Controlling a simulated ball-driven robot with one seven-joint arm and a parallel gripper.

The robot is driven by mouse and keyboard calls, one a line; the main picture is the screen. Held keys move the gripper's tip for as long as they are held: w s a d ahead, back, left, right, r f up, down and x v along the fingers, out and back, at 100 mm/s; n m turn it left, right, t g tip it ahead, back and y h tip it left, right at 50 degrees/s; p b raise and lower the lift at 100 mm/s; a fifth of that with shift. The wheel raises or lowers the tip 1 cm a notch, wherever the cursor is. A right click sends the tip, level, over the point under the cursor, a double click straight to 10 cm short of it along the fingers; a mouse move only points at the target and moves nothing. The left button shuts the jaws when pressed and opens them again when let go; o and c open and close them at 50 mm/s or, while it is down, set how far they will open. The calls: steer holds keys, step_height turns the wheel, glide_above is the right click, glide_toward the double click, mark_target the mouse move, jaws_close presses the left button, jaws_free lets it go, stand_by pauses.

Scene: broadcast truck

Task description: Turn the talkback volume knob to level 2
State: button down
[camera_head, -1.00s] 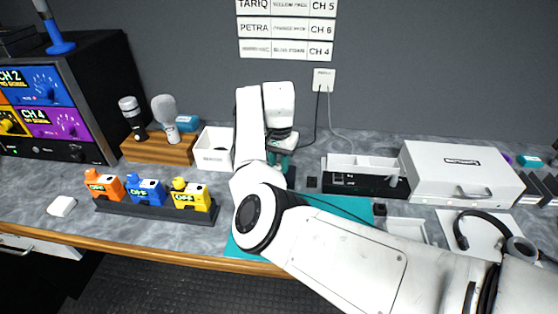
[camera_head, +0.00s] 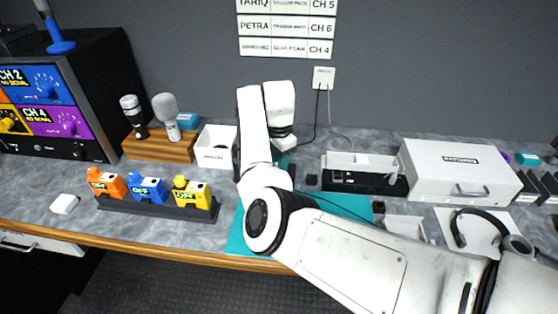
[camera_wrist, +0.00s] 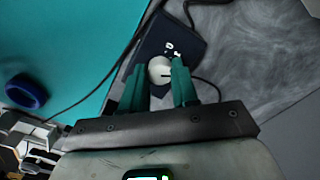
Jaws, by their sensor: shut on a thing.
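The talkback volume knob (camera_wrist: 160,70) is a round, pale knob with a dark pointer line, on a small dark box (camera_wrist: 187,46) in the wrist view. White markings on the box show just above the knob, too small to read surely. The pointer line runs toward the right of the wrist picture. My gripper (camera_wrist: 162,80) has its two teal fingers on either side of the knob, shut on it. In the head view my arm hides the knob and most of the box, and the fingers hardly show.
A teal mat (camera_head: 237,243) lies beside the box, with a blue ring (camera_wrist: 26,91) on it in the wrist view. A white open box (camera_head: 214,150) stands left of my arm. A black unit (camera_head: 364,184) and a white case (camera_head: 458,170) stand to the right. Cables run near the box.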

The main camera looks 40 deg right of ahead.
stand_by(0.3)
steer(key=c, duration=0.8)
jaws_free()
steer(key=shift+c, duration=0.2)
step_height(320, 180, up, 11)
steer(key=b, duration=0.1)
